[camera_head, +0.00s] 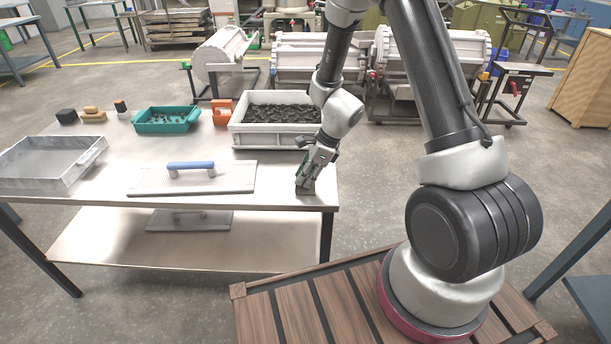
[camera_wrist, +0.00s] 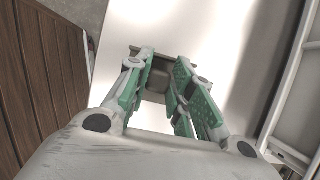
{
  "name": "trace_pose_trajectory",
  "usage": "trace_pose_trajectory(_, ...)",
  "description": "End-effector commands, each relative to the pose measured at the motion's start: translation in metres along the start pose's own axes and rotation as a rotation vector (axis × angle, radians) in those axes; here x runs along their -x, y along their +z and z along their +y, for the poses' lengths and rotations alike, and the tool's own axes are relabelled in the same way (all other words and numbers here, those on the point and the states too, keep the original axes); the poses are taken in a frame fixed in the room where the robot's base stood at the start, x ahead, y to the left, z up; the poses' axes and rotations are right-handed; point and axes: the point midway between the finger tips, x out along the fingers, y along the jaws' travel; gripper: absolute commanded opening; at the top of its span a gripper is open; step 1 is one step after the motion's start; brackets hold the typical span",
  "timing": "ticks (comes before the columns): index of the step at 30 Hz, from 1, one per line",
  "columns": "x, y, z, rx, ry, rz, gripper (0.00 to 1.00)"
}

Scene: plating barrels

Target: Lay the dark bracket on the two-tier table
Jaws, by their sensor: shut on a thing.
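The two-tier table (camera_head: 120,152) has a pale top and a lower shelf. My gripper (camera_head: 306,184) is at the right front corner of its top, pointing down, and it also shows in the wrist view (camera_wrist: 165,95). Its green-padded fingers are shut on the dark bracket (camera_wrist: 155,82), which is partly hidden between them. In the head view the bracket is small and hard to separate from the fingertips. It is very low at the top; I cannot tell whether it touches.
A white crate of dark parts (camera_head: 233,135) stands behind my gripper. A flat plate with a blue handle (camera_head: 190,166) lies to the left. A teal tray (camera_head: 166,128), an orange holder (camera_head: 222,112) and a grey tray (camera_head: 50,182) are farther left. The corner near my gripper is otherwise clear.

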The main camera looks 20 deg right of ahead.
Motion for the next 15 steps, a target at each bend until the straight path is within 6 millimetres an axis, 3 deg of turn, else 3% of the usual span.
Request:
trace_pose_trajectory(7,-0.0023,-0.0009,0.0001,-0.001,0.000,0.000,0.00)
trace_pose_trajectory(8,-0.0023,-0.0009,0.0000,-0.001,0.000,0.000,0.26)
trace_pose_trajectory(9,-0.0021,-0.0008,0.0000,-0.001,0.000,0.000,0.34)
trace_pose_trajectory(11,-0.0020,-0.0007,0.0000,-0.001,0.000,0.000,0.44)
trace_pose_trajectory(15,-0.0019,-0.0007,0.0000,0.000,0.000,0.000,0.44)
